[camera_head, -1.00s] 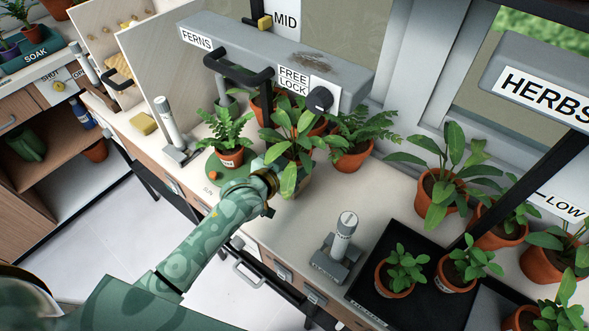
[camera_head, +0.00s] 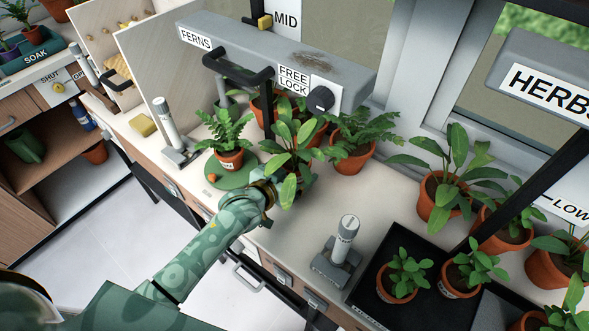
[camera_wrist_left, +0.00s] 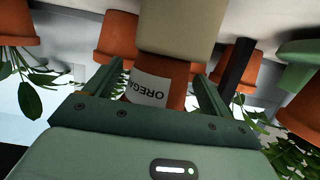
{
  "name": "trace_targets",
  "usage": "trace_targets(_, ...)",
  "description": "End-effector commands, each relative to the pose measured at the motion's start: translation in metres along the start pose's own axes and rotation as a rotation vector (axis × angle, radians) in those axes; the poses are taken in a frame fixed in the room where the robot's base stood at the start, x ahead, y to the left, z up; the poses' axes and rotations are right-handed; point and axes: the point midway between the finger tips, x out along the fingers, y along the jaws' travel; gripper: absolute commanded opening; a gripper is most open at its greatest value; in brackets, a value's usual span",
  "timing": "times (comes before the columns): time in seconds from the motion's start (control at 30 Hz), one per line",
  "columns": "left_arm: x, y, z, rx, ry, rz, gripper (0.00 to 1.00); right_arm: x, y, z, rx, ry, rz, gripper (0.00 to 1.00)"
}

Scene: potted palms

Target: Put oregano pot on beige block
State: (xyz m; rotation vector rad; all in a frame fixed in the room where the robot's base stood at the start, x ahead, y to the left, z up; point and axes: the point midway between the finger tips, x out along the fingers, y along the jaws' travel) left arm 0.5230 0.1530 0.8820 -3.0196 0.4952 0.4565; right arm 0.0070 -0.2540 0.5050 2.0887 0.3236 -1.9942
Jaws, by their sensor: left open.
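The oregano pot is an orange pot with a white label reading "OREGA"; in the left wrist view, which looks upside down, the pot (camera_wrist_left: 178,82) sits between the two fingers of my left gripper (camera_wrist_left: 158,78). The beige block (camera_wrist_left: 180,28) is against the pot's base there, so the pot appears to stand on it. The fingers are open on either side of the pot. In the head view my left gripper (camera_head: 268,187) is at a leafy plant (camera_head: 292,150); its pot and the block are mostly hidden behind gripper and leaves. My right gripper is not in view.
A potted fern (camera_head: 229,159) on a green disc (camera_head: 214,178) stands just left of the gripper. Another fern pot (camera_head: 352,162) is close on the right. A grey overhead beam (camera_head: 260,55) hangs behind. A grey knobbed post (camera_head: 345,235) and a black tray (camera_head: 372,287) are at front right.

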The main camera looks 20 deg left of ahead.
Motion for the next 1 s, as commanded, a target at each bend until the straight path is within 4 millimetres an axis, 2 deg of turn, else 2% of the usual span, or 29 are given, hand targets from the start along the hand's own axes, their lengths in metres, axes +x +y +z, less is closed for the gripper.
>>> trace_targets(0.3, -0.073, 0.000, -0.003, 0.002, -0.002, 0.000, 0.83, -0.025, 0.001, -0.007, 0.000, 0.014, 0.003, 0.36)
trace_targets(0.5, -0.105, 0.000, -0.001, 0.000, -0.002, 0.001, 0.83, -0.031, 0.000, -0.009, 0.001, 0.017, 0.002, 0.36)
trace_targets(0.63, -0.113, 0.000, -0.001, -0.001, -0.001, 0.001, 0.83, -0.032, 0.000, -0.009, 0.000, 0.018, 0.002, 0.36)
trace_targets(0.9, -0.113, 0.000, 0.000, 0.000, -0.002, 0.001, 0.83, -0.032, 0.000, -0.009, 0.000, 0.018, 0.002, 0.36)
trace_targets(1.0, -0.115, 0.001, 0.007, 0.016, -0.030, -0.004, 0.83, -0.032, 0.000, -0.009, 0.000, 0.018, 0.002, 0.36)
